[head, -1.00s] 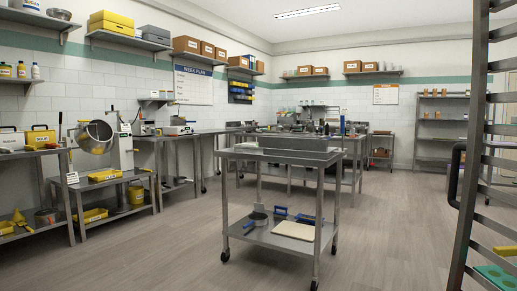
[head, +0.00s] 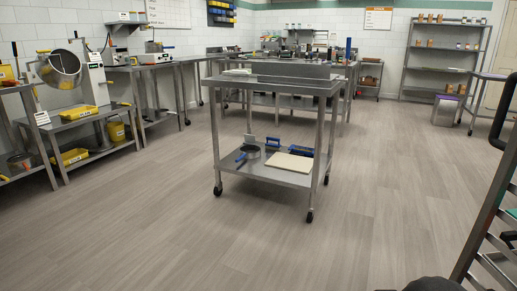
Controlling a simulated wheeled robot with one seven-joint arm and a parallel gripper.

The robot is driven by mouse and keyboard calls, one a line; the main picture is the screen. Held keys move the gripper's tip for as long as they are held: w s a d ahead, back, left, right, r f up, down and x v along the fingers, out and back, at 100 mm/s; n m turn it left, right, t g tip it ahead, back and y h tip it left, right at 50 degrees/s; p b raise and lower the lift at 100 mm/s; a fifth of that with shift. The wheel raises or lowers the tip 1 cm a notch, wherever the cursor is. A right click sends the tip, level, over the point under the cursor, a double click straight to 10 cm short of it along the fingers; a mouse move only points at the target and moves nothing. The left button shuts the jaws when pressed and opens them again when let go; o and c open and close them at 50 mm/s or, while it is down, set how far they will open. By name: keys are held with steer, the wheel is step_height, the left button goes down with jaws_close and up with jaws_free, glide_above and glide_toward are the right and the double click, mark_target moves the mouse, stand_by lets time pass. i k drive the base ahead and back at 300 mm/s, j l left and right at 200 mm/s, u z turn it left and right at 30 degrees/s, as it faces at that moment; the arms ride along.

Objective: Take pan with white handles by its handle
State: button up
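I cannot make out a pan with white handles in the head view. A small grey pan with a blue handle (head: 249,152) sits on the lower shelf of the wheeled steel cart (head: 205,172). A pot (head: 154,47) stands on the left wall bench, too small to tell its handles. My gripper is not in view. A dark rounded shape shows at the bottom edge, right of centre; I cannot tell what it is.
The cart stands mid-room with blue tools and a pale board (head: 289,162) on its lower shelf. Benches and a tilted round drum (head: 62,69) line the left wall. A tall steel rack (head: 487,205) stands close at right. The floor (head: 190,245) in front is clear.

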mark_target(243, 72)
steer(key=i+j+u, duration=0.55)
steer(key=i+u, duration=0.2)
steer(key=i, duration=0.25)
steer(key=i+u, duration=0.35)
steer(key=i, duration=0.15)
steer(key=i+j+z, duration=0.15)
steer(key=i, duration=0.4)
steer(key=i+j+z, duration=0.15)
steer(key=i, duration=0.35)
steer(key=i+j+z, duration=0.2)
steer(key=i, duration=0.35)
